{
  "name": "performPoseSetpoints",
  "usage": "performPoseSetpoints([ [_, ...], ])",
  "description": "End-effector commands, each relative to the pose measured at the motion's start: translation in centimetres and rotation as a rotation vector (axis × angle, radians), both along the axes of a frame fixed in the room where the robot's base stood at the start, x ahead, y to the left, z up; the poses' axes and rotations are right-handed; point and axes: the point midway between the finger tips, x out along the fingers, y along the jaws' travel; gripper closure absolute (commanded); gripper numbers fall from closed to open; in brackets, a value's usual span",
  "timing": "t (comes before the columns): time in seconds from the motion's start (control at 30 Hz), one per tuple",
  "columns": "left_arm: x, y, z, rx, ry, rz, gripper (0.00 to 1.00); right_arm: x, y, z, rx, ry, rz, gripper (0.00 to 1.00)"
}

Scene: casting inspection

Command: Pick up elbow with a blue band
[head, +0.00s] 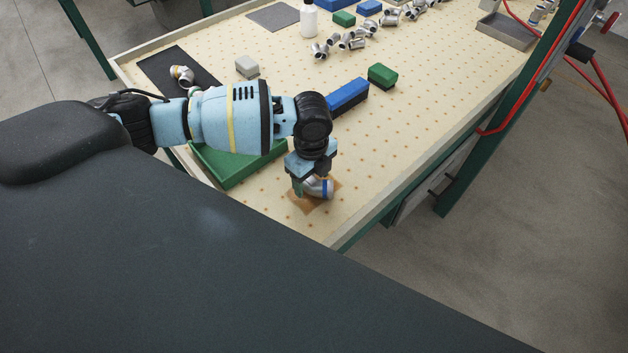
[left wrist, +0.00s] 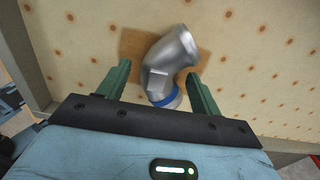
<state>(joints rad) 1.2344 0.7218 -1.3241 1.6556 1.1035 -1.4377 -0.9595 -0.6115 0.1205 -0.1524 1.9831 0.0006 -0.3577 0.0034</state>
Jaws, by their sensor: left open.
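The elbow with a blue band (head: 322,188) is a silver pipe fitting lying on a brown patch (head: 306,205) near the table's front corner. In the left wrist view the elbow (left wrist: 172,58) lies between the two green fingers, its blue band toward the palm. My left gripper (head: 311,188) is open and low over it, with a finger on each side. In the left wrist view, gaps show between the fingers (left wrist: 158,85) and the elbow. My right gripper is not in view.
A green tray (head: 238,172) is partly hidden under my left arm. Blue (head: 347,97) and green (head: 382,77) blocks stand behind. Another elbow (head: 182,75) lies on a black mat (head: 160,62). Several fittings (head: 345,41) lie farther back. The table has a raised rim (head: 372,213).

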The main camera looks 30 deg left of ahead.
Motion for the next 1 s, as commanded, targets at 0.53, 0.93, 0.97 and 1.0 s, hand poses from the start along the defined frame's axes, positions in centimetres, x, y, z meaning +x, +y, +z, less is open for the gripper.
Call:
performPoseSetpoints([
  [0.53,-0.04,-0.04,-1.38,-0.001,0.001,-0.001,0.55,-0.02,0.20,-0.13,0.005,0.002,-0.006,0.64],
  [0.93,0.03,-0.04,-1.27,-0.001,-0.001,0.000,0.97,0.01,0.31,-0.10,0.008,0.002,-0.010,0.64],
  [0.97,0.03,-0.04,-1.27,-0.001,-0.001,0.000,0.97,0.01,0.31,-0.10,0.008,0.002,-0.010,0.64],
  [1.0,0.03,-0.04,-1.26,-0.001,-0.001,0.000,0.97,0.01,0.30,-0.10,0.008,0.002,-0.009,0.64],
])
